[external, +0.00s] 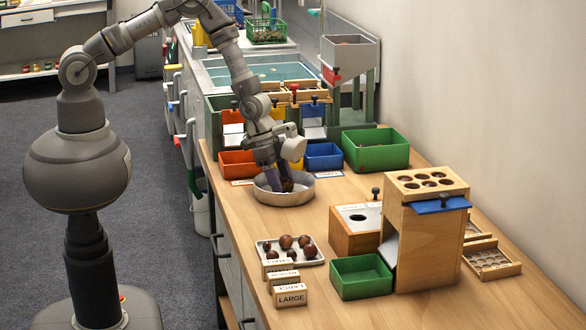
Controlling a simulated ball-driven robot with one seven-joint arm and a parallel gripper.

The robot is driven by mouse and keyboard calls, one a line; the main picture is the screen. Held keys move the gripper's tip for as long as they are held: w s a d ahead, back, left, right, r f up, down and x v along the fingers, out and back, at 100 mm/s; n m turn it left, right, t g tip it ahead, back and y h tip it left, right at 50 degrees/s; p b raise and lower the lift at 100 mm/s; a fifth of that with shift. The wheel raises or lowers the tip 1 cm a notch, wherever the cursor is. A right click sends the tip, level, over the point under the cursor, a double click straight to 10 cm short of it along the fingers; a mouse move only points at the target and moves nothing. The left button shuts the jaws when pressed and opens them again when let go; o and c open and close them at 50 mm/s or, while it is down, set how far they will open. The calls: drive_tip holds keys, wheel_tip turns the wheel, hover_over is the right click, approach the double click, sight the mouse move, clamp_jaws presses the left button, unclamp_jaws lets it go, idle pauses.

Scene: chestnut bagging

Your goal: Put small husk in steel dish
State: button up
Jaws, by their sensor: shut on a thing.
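The steel dish (284,198), a round, shallow pale grey pan, stands on the wooden bench near its left edge. My gripper (283,183) points down into the dish, with its fingertips inside the rim. It is shut on a small dark brown thing, which I take to be the small husk (287,185). The fingers partly hide the husk, and I cannot tell whether it touches the dish floor.
A tray (313,262) of brown chestnuts and several label blocks (290,295) stand in front. A wooden box with a hole (355,240), a tall wooden stand (432,255) and a green bin (361,277) are to the right. Orange (238,164), blue (324,156) and green (376,150) bins stand behind.

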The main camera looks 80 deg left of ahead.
drive_tip(key=shift+f, duration=0.1)
drive_tip(key=shift+f, duration=0.15)
drive_tip(key=o, duration=1)
